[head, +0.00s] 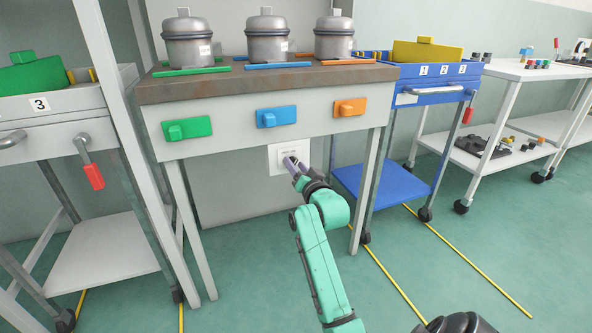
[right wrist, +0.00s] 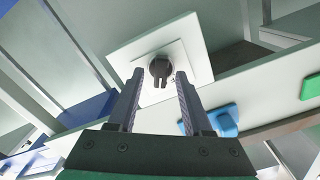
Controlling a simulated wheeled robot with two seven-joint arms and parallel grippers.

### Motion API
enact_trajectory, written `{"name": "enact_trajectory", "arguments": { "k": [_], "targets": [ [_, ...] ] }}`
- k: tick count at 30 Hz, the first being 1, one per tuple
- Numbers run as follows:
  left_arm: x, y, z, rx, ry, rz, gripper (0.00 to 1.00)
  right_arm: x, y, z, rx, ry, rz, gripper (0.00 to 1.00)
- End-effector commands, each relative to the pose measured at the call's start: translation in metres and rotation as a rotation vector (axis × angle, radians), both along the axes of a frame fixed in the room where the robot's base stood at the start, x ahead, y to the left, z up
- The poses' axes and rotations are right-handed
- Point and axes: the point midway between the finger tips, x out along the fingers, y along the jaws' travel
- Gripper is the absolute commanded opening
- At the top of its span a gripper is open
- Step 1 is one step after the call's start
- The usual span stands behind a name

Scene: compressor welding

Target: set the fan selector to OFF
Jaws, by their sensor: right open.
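The fan selector is a white square plate (head: 280,150) on the wall below the workbench, with a dark knob (right wrist: 160,68) in its middle. In the right wrist view the knob's narrow part points toward the bottom of the picture, between my fingertips. My right gripper (head: 292,165) is at the plate, its two fingers spread on either side of the knob, with visible gaps. It also shows in the right wrist view (right wrist: 160,77). In the head view the fingers hide the knob, and the plate's markings are too small to read. My left gripper is not in view.
The workbench (head: 270,84) above carries several metal compressors (head: 187,42). Its front has green (head: 187,128), blue (head: 276,117) and orange (head: 349,107) blocks. A grey cart (head: 110,252) stands left and a blue cart (head: 378,184) right of the bench legs.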

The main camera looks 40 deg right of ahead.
Motion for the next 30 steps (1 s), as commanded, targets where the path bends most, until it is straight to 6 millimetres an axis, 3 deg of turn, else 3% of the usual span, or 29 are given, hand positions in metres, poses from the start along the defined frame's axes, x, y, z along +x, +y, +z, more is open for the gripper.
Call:
{"name": "enact_trajectory", "arguments": {
  "k": [4, 5, 8, 9, 23, 30],
  "targets": [
    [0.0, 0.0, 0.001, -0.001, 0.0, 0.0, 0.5, 0.0, 0.0, 0.0, 0.0, 0.0, 0.0, 0.5],
    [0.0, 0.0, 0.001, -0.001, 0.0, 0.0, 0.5, 0.0, 0.0, 0.0, 0.0, 0.0, 0.0, 0.42],
    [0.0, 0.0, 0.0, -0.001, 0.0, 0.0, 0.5, 0.0, 0.0, 0.0, 0.0, 0.001, 0.001, 0.04],
    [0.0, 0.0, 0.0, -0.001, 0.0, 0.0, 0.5, 0.0, 0.0, 0.0, 0.0, 0.001, 0.001, 0.0],
    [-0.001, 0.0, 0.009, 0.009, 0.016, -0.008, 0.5, 0.0, 0.001, 0.001, -0.055, 0.024, 0.001, 0.0],
    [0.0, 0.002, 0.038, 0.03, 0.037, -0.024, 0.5, 0.0, 0.002, 0.004, -0.196, 0.074, 0.003, 0.0]
  ]
}}
